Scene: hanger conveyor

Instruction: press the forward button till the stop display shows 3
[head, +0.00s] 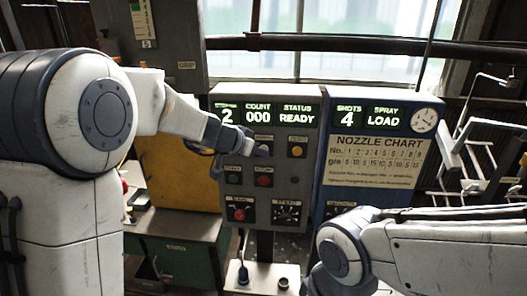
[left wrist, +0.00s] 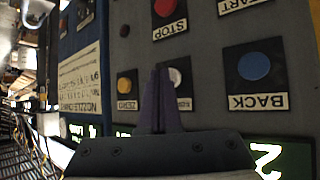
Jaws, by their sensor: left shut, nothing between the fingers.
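The grey control panel (head: 310,180) stands ahead. Its stop display (head: 228,116) shows 2; beside it are COUNT 000 and STATUS READY. My left gripper (head: 247,148) is shut and empty, its tips at the panel's upper button row. In the left wrist view the picture is upside down, and the dark fingers (left wrist: 160,72) overlap a pale button (left wrist: 175,77). That button's label is mostly hidden, so I cannot read it as forward. I cannot tell whether the tips touch it. The blue BACK button (left wrist: 254,66) is beside it. My right gripper is not in view.
A yellow ZERO button (head: 297,151) and a red STOP button (head: 264,181) are close by. A red knob (head: 240,214) sits lower. The blue spray cabinet (head: 375,155) adjoins on the right; my right arm crosses in front at lower right.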

